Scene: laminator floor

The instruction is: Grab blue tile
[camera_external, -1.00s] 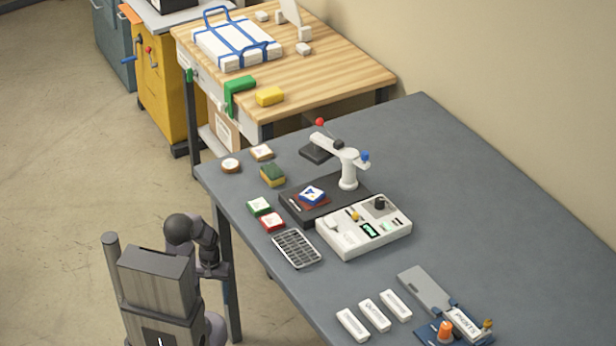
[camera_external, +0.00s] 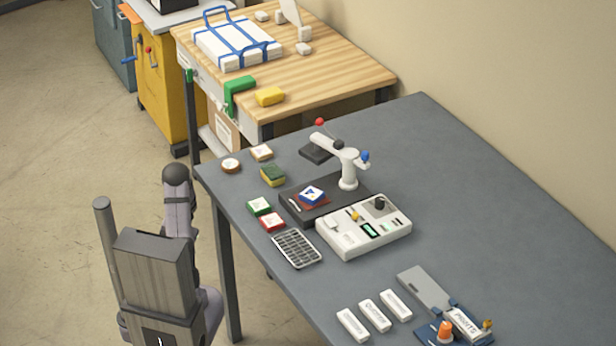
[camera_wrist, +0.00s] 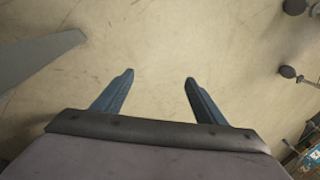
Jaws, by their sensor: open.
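The blue tile (camera_external: 312,195) has a white mark on top. It lies on a dark red square on the black base plate (camera_external: 340,197) of the white post stand, on the grey table. My gripper (camera_wrist: 160,75) is open and empty in the wrist view, its two fingers apart over bare floor. In the external view my arm stands off the table's left edge, well away from the blue tile, and the fingers cannot be made out there. The blue tile is not visible in the wrist view.
A green tile (camera_external: 259,206) and a red tile (camera_external: 272,221) lie left of the plate, near a dark grid tray (camera_external: 297,248). A white control box (camera_external: 363,228) stands right of them. The white post (camera_external: 348,170) rises behind the blue tile. The grey table's right side (camera_external: 500,200) is clear.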

